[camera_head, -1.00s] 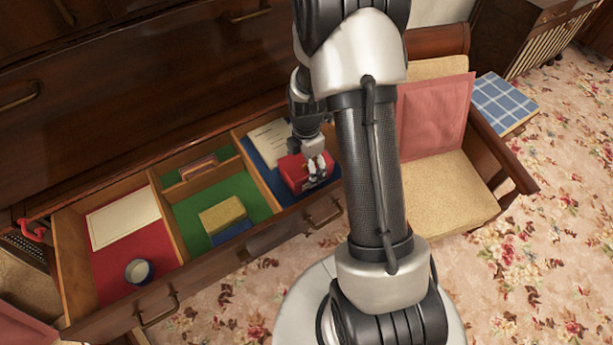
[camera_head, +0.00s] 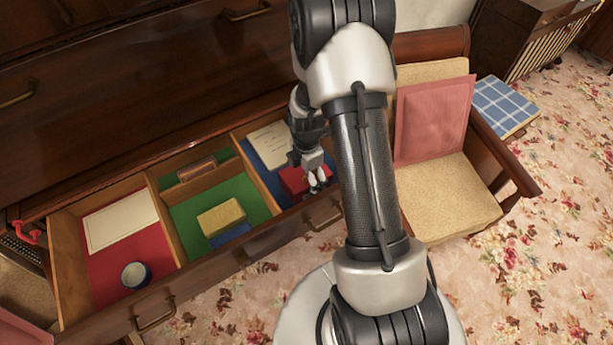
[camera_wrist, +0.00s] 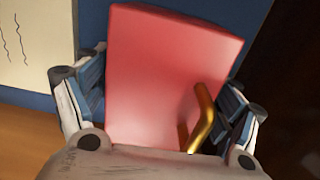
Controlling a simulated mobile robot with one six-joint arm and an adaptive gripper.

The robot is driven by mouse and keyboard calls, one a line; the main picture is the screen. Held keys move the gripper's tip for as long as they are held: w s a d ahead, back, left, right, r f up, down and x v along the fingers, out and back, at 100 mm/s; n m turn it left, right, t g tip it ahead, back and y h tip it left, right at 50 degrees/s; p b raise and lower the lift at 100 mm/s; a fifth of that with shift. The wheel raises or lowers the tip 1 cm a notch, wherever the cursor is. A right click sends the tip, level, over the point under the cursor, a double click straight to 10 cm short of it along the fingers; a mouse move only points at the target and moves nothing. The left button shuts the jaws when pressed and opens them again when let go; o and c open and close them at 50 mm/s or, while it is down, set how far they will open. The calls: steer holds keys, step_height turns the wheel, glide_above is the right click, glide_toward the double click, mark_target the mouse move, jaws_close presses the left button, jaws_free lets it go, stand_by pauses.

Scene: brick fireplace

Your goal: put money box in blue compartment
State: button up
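The red money box (camera_head: 292,181) is at the front of the blue compartment (camera_head: 257,163), its lower part partly hidden by the drawer's front edge and my gripper. My gripper (camera_head: 316,181) reaches down to it from above. In the wrist view the red box (camera_wrist: 165,75) with its gold handle (camera_wrist: 204,115) sits between my two fingers (camera_wrist: 163,112), which lie against its sides. The blue compartment floor (camera_wrist: 88,40) shows behind it. I cannot tell whether its underside rests on the floor.
A paper (camera_head: 268,145) lies in the blue compartment behind the box. The green compartment (camera_head: 185,217) holds a yellow-and-blue block (camera_head: 221,216). The red compartment (camera_head: 105,262) holds a cup (camera_head: 136,275) and a paper (camera_head: 120,220). A chair (camera_head: 450,190) stands close on the right.

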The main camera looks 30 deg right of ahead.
steer(key=shift+o, duration=0.7)
steer(key=shift+r+p, duration=0.3)
steer(key=shift+r, duration=0.25)
step_height(320, 180, up, 11)
steer(key=p, duration=0.3)
steer(key=shift+r, duration=0.15)
steer(key=s+a+r+m+t, duration=0.1)
steer(key=s+a+r+m, duration=0.35)
steer(key=r, duration=0.45)
steer(key=s+a+r+m+t, duration=0.25)
steer(key=r+m, duration=0.25)
steer(key=r, duration=0.4)
steer(key=s+a+r+m, duration=0.2)
steer(key=s+r+m, duration=0.1)
steer(key=s, duration=0.3)
steer(key=s+a+r+m+t, duration=0.1)
steer(key=s+a+r+m, duration=0.2)
steer(key=s+m, duration=0.3)
steer(key=shift+s+a+r, duration=0.15)
steer(key=shift+s+a, duration=0.05)
steer(key=shift+s, duration=0.15)
